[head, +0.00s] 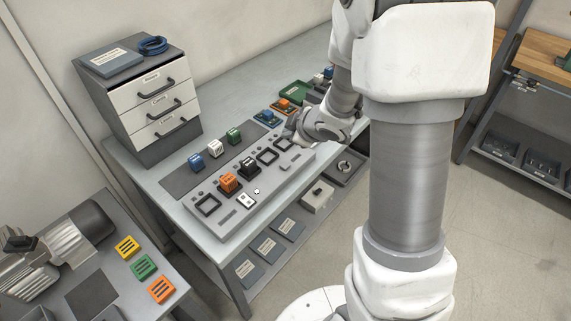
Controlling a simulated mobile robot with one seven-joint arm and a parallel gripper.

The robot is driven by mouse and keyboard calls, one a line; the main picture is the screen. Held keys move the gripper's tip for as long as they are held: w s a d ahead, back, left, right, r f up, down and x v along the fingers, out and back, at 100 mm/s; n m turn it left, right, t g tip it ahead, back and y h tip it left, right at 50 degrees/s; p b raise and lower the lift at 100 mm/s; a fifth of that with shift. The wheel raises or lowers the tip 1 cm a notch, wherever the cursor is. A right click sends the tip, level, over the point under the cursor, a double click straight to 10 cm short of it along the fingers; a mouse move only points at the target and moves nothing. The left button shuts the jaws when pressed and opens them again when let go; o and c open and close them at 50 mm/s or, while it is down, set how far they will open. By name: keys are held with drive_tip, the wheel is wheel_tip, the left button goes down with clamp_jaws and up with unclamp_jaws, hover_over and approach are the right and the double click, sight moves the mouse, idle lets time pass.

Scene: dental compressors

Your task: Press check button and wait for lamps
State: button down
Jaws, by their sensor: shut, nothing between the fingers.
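A long grey panel (224,226) lies on the bench, with black square frames along it. An orange block (228,182) and a black block (248,167) stand in its middle. A small white plate (246,201) with dark marks is near the front edge. A small pale round part (257,190), possibly the check button, is beside it. I cannot make out lit lamps. My gripper (289,132) is shut and empty over the panel's far right part, close to the black frames. My wrist partly hides that end, and contact cannot be judged.
Blue (196,162), white (215,149) and green (234,135) blocks stand on a dark strip behind the panel. A drawer cabinet (150,106) stands at the back left. More parts lie right of the panel. A side table (85,293) holds a motor and coloured blocks.

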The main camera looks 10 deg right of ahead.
sight(288, 167)
drive_tip(key=shift+f, duration=0.15)
wheel_tip(288, 167, down, 9)
drive_tip(key=b, duration=0.8)
drive_tip(key=shift+r, duration=0.2)
idle(1.8)
drive_tip(key=shift+f+b, duration=0.45)
drive_tip(key=shift+b, duration=0.1)
drive_tip(key=shift+f+b, duration=0.45)
idle(0.4)
drive_tip(key=shift+r, duration=0.1)
drive_tip(key=shift+r+p, duration=0.8)
drive_tip(key=shift+p, duration=0.1)
